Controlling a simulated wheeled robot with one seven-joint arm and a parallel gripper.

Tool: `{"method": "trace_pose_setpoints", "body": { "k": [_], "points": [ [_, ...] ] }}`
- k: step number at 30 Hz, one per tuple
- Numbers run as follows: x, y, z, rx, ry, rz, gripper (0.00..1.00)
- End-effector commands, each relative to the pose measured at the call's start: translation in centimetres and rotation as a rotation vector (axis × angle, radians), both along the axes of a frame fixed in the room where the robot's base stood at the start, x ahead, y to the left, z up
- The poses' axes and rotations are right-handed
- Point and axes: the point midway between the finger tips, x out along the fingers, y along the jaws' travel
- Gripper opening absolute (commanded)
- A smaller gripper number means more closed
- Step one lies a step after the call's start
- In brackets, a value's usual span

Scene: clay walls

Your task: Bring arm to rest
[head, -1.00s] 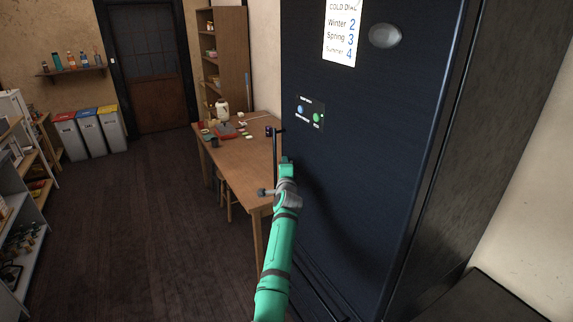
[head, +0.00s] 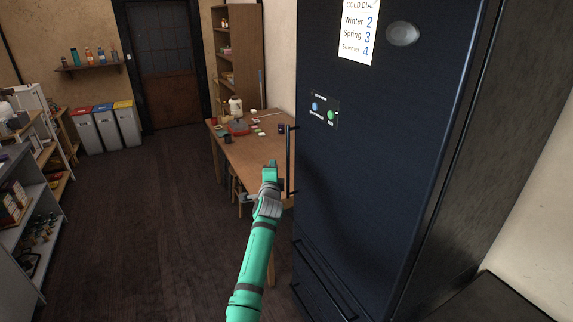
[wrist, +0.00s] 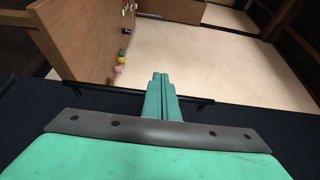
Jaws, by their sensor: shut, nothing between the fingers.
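My green arm reaches up from the bottom of the head view, in front of the dark blue fridge (head: 385,150). My gripper (head: 270,165) is at the arm's far end, left of the fridge's upright black handle (head: 289,160). In the wrist view my gripper (wrist: 160,78) shows its two green fingers together, with nothing between them. The fridge's dark front and a black handle bar (wrist: 205,104) lie behind the fingers there. The head view does not show clearly how far the gripper is from the handle.
A wooden table (head: 262,155) with small items stands beyond the arm, beside the fridge. A tall shelf (head: 238,60) and a door (head: 163,60) are at the back. Bins (head: 105,128) stand at the back left and grey shelves (head: 40,185) at the left. The dark floor (head: 150,220) between is clear.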

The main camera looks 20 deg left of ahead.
Motion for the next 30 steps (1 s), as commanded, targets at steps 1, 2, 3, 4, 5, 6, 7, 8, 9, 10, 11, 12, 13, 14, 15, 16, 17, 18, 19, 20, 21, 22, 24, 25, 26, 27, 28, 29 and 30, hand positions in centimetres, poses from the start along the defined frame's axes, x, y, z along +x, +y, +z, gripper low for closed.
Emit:
{"method": "trace_pose_setpoints", "body": {
  "k": [1,2,3,4,5,6,7,8,9,10,11,12,13,14,15,16,17,18,19,20,21,22,24,25,26,27,28,29,30],
  "points": [
    [-0.6,0.5,0.1,0.0,-0.001,0.0,0.0],
    [-0.9,0.7,0.0,0.001,-0.001,-0.001,0.0],
    [-1.3,0.9,0.1,0.0,-0.001,-0.003,0.0],
    [-1.5,1.1,0.1,0.0,-0.002,-0.003,0.0],
    [-1.7,1.4,0.1,0.001,-0.002,-0.003,0.0],
    [-2.0,1.5,0.1,0.0,-0.001,-0.004,0.0],
    [-2.1,1.6,0.1,0.0,-0.001,-0.005,0.0],
    [-2.3,1.7,0.1,0.0,-0.001,-0.006,0.0],
    [-2.4,1.8,0.1,0.001,-0.001,-0.006,0.0],
    [-2.5,1.9,0.1,0.001,-0.001,-0.006,0.0],
    [-2.6,2.0,0.1,0.0,-0.001,-0.006,0.0],
    [-2.7,2.1,0.1,0.0,-0.001,-0.006,0.0],
    [-2.7,2.1,0.1,0.0,-0.001,-0.006,0.0],
    [-2.7,2.1,0.1,0.0,-0.001,-0.006,0.0],
    [-2.7,2.1,0.0,-0.001,0.0,-0.006,0.0],
    [-2.7,2.0,-0.1,-0.003,-0.001,-0.007,0.0],
    [-2.7,1.8,-0.3,-0.007,-0.002,-0.009,0.0],
    [-2.8,1.4,-0.8,-0.016,-0.003,-0.013,0.0],
    [-2.8,0.9,-1.3,-0.027,-0.006,-0.019,0.0],
    [-2.9,0.2,-1.9,-0.041,-0.009,-0.026,0.0],
    [-3.0,-1.0,-3.0,-0.067,-0.016,-0.038,0.0],
    [-3.1,-2.0,-3.9,-0.089,-0.021,-0.048,0.0],
    [-3.6,-4.8,-6.3,-0.15,-0.039,-0.075,0.0],
    [-3.9,-6.1,-7.4,-0.18,-0.047,-0.086,0.0],
    [-4.3,-7.3,-8.6,-0.211,-0.053,-0.096,0.0],
    [-4.9,-8.8,-9.9,-0.252,-0.065,-0.109,0.0],
    [-5.4,-9.9,-10.9,-0.281,-0.073,-0.118,0.0],
    [-6.0,-10.9,-11.9,-0.311,-0.08,-0.125,0.0],
    [-6.7,-12.3,-13.2,-0.349,-0.089,-0.134,0.0]
  ]
}}
